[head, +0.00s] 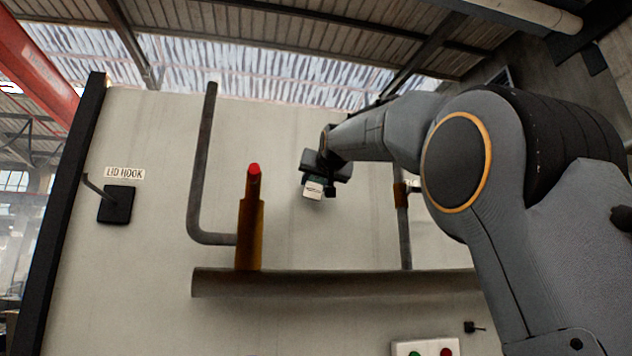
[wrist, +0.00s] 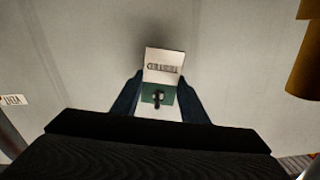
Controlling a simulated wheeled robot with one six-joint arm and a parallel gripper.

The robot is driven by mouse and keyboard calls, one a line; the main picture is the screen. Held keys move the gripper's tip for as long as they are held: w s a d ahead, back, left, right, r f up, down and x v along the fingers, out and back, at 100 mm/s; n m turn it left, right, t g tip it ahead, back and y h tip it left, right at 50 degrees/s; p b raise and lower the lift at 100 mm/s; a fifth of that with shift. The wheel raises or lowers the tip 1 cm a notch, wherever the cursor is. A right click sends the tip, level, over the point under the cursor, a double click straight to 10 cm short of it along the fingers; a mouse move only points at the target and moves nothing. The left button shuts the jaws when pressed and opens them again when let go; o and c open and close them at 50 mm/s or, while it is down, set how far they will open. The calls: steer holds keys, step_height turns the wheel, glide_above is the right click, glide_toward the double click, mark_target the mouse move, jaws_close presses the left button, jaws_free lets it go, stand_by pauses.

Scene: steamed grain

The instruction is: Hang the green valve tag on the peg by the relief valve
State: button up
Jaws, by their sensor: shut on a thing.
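My gripper (head: 322,172) is raised in front of the pale panel, to the right of the relief valve. It is shut on the valve tag (head: 313,189), which has a white printed face and a green band. In the wrist view the tag (wrist: 164,66) sits between the two fingers of my gripper (wrist: 160,80). A small dark shape with a pale spot shows on its green band; I cannot tell whether it is a hole or a peg. The relief valve (head: 250,225) has a brass body and red cap. I cannot make out its peg clearly.
A black hook plate (head: 117,204) under a LID HOOK label is at the left. A bent grey pipe (head: 203,160) rises left of the valve. A thick horizontal pipe (head: 330,284) runs below. A button box (head: 426,347) is at the bottom.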

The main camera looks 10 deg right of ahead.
stand_by(0.3)
steer(key=o, duration=1.1)
steer(key=shift+s+b, duration=2.1)
steer(key=shift+s, duration=1.8)
